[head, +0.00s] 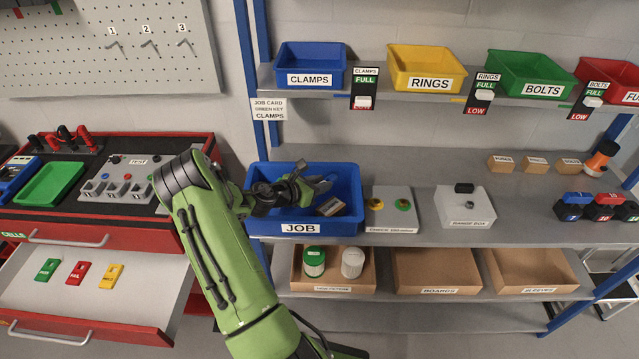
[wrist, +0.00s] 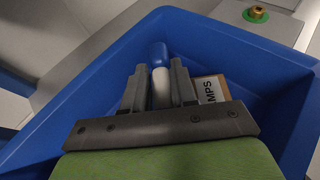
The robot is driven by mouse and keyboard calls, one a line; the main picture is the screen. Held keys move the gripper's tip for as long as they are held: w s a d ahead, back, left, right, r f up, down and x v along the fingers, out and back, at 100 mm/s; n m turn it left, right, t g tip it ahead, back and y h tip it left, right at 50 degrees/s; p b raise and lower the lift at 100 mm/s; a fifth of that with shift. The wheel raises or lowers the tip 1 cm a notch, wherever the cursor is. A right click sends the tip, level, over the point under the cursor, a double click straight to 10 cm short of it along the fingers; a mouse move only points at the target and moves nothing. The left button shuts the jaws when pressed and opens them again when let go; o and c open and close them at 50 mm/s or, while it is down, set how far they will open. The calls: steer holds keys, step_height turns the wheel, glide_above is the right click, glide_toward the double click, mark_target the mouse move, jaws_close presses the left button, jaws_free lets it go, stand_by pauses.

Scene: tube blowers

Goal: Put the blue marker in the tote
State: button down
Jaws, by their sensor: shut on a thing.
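The blue tote labelled JOB (head: 352,180) stands on the middle shelf. My gripper (head: 318,184) is over and inside its opening. In the wrist view my gripper (wrist: 159,72) is shut on the blue marker (wrist: 158,54), which has a blue cap and a white body (wrist: 161,90). The marker lies between the two grey fingers, with the capped end past the fingertips. The tote's blue walls (wrist: 235,50) surround it in that view. I cannot make out the marker clearly in the head view.
A small carton (head: 330,207) lies in the tote, beside the right finger in the wrist view. A shelf of bins, with the blue CLAMPS bin (head: 310,66), is above.

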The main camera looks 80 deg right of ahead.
steer(key=shift+f, duration=0.35)
steer(key=c, duration=0.9)
jaws_free()
steer(key=shift+r, duration=0.1)
steer(key=shift+w+a+r+p, duration=0.2)
steer(key=shift+w+a+r, duration=0.05)
steer(key=shift+r, duration=0.15)
steer(key=shift+w+a+r+p, duration=0.15)
steer(key=shift+w+a+r, duration=0.05)
steer(key=shift+r, duration=0.2)
steer(key=p+v, duration=0.1)
steer(key=v, duration=0.9)
steer(key=shift+a, duration=0.4)
steer(key=shift+r, duration=0.1)
